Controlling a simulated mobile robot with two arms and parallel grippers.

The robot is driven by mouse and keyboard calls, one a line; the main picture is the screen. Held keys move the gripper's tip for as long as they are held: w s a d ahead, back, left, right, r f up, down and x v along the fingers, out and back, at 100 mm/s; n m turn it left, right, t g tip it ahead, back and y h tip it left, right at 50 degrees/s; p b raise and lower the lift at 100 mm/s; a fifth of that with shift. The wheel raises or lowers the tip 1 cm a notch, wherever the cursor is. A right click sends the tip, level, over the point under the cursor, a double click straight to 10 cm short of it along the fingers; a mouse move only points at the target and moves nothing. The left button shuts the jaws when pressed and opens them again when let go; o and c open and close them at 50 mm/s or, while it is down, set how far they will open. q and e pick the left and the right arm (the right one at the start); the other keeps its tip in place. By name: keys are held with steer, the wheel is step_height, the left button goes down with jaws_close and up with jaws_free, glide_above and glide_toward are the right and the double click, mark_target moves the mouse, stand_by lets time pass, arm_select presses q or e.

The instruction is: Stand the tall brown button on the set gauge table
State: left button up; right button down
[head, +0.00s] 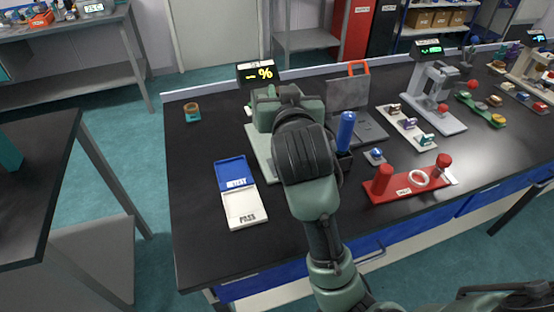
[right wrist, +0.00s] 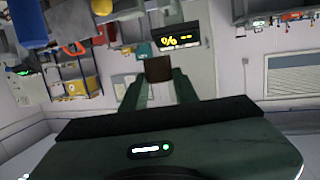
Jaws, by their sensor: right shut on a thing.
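My right gripper (right wrist: 158,72) is shut on the tall brown button (right wrist: 158,69), held between its green fingertips in the right wrist view. In the head view my right arm covers the fingertips and the button. The set gauge has a dark display reading "- %" (head: 258,73) at the back of the bench, also seen in the right wrist view (right wrist: 176,36). Its pale base (head: 262,160) shows partly left of my arm. The gauge table is hidden behind my arm, so the button's height over it cannot be told. My left gripper is not in view.
A blue and white TEST/PASS tray (head: 243,208) lies left of my arm. Right are a blue cylinder (head: 346,128), a red stand with a white ring (head: 405,191) and a grey press (head: 440,100). The front left bench is clear.

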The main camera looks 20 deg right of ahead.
step_height(320, 180, down, 14)
steer(key=shift+f+b, duration=0.1)
steer(key=shift+b, duration=0.55)
step_height(320, 180, down, 4)
steer(key=shift+f, duration=0.1)
steer(key=shift+b, duration=0.35)
steer(key=c, duration=1.1)
jaws_free()
steer(key=shift+f, duration=0.1)
